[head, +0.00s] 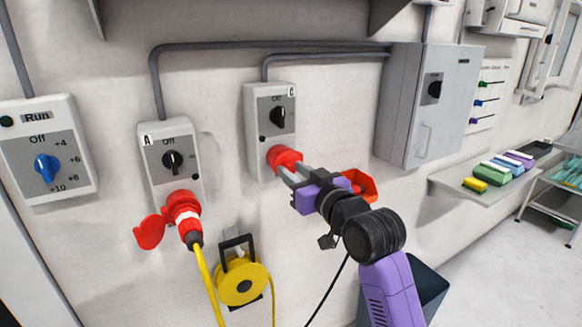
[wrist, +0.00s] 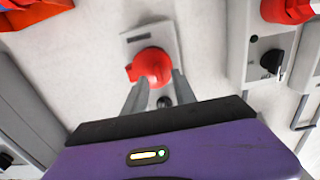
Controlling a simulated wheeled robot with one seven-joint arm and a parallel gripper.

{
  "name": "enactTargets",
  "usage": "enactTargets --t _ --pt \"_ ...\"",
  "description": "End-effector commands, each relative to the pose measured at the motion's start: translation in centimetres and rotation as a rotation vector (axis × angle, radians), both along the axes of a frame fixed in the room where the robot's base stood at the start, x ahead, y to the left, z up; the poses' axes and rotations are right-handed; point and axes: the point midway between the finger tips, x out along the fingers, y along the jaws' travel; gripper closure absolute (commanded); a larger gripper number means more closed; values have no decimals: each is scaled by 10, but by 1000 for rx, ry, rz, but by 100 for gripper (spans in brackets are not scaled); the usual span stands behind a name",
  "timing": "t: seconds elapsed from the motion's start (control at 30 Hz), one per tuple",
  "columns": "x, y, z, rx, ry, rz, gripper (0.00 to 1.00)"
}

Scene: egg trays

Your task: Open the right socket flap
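The right socket is a grey box (head: 256,128) marked G, with a black dial. Its red flap (head: 284,158) sits at the box's lower end and looks closed. In the wrist view the flap (wrist: 151,66) is a round red cap with a small lip on its left. My gripper (head: 288,168) is at the flap, fingers apart. In the wrist view the fingertips (wrist: 161,80) lie on both sides of the cap's lower part. I cannot tell whether they touch it. Nothing is held between them.
The left socket (head: 158,155), marked A, holds a red plug (head: 188,217) with a yellow cable; its flap (head: 150,231) hangs open. A yellow cable reel (head: 242,281) hangs below. A grey cabinet (head: 405,110) and an orange-red bin (head: 361,185) are to the right.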

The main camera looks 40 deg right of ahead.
Motion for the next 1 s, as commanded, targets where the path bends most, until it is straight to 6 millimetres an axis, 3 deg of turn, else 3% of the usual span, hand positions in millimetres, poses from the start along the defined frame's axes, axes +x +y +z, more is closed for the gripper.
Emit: enactTargets --t 0.13,0.4,0.43,0.6,1.0 --pt "10 -2 1 0 -1 0 67" --pt "12 -3 0 0 -1 0 67" --pt "12 -3 0 0 -1 0 69" --pt "11 -3 0 0 -1 0 100" --pt "11 -3 0 0 -1 0 100"
